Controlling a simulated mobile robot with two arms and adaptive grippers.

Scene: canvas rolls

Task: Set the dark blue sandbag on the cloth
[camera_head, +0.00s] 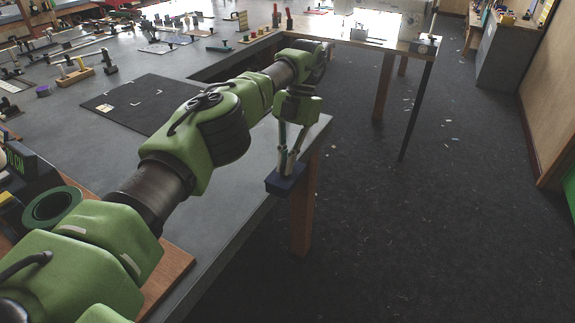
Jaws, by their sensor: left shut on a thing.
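My left gripper (287,168) points down and is shut on the dark blue sandbag (279,184), a small dark block-like bag. The sandbag shows at the table's right edge, in front of a wooden leg; I cannot tell its height for sure. A dark cloth (128,92) lies flat on the grey table, to the left of and beyond the gripper. My left arm hides part of the cloth's right side. A small pale piece and a few white marks show on the cloth. My right gripper is not in view.
The grey table (215,205) has bare room between the cloth and its right edge. A green ring-shaped roll (52,206) is at the lower left. Tools and small blocks crowd the far left. The dark floor (400,235) on the right is open.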

